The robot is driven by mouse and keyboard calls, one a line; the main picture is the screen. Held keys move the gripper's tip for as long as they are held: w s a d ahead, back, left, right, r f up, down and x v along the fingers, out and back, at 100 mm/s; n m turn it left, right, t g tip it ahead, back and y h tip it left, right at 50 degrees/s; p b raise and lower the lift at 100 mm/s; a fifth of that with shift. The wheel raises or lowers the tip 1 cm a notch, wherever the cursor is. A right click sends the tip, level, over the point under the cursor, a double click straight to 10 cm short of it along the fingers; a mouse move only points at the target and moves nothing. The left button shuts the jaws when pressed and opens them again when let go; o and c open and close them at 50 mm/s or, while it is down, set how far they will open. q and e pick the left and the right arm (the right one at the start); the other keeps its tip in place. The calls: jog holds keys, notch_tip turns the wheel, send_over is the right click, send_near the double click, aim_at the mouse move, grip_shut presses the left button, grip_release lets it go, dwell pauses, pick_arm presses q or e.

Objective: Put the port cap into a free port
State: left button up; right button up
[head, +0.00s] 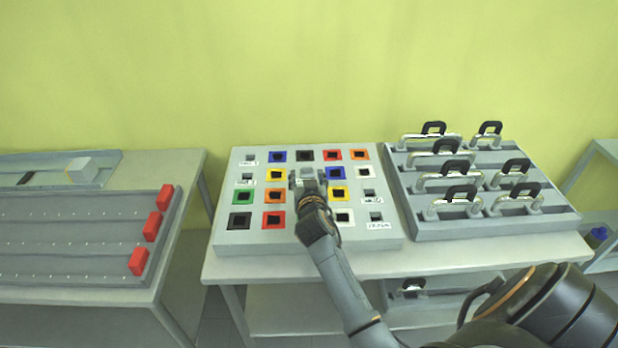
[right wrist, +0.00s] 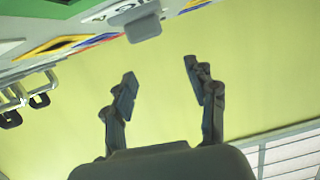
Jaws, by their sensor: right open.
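The grey board (head: 285,236) stands on the middle table with rows of coloured square frames around dark openings. My right gripper (head: 307,184) is over the middle of the board and hides part of it. In the right wrist view my right gripper (right wrist: 160,76) is open, with nothing between its fingers. A small grey block (right wrist: 143,23), which looks like the port cap, sticks out from the board just beyond the fingertips, apart from them. Several openings show dark and look empty, such as the one in the green frame (head: 243,196). My left gripper is not in view.
To the right, a grey rack (head: 470,228) holds several metal handles with black grips. To the left, a sloped grey board (head: 80,235) carries red blocks (head: 153,226), with a pale block (head: 81,169) behind. A gap separates the left and middle tables.

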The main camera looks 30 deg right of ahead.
jog(key=shift+g+y, duration=0.3)
jog(key=shift+g, duration=0.1)
jog(key=f, duration=0.1)
jog(key=s+f, duration=0.1)
jog(key=f, duration=0.1)
jog(key=a+f, duration=0.1)
jog(key=shift+s+f, duration=0.15)
jog(key=shift+f, duration=0.1)
jog(key=shift+s+a+r, duration=0.35)
jog(key=s+a+r, duration=0.2)
jog(key=s+r, duration=0.2)
jog(key=r, duration=0.1)
jog(key=shift+s+t, duration=0.2)
jog(key=shift+t, duration=0.1)
jog(key=shift+r+p, duration=0.25)
jog(key=shift+p, duration=0.05)
notch_tip(320, 180, up, 8)
jog(key=p, duration=0.7)
jog(key=shift+f, duration=0.1)
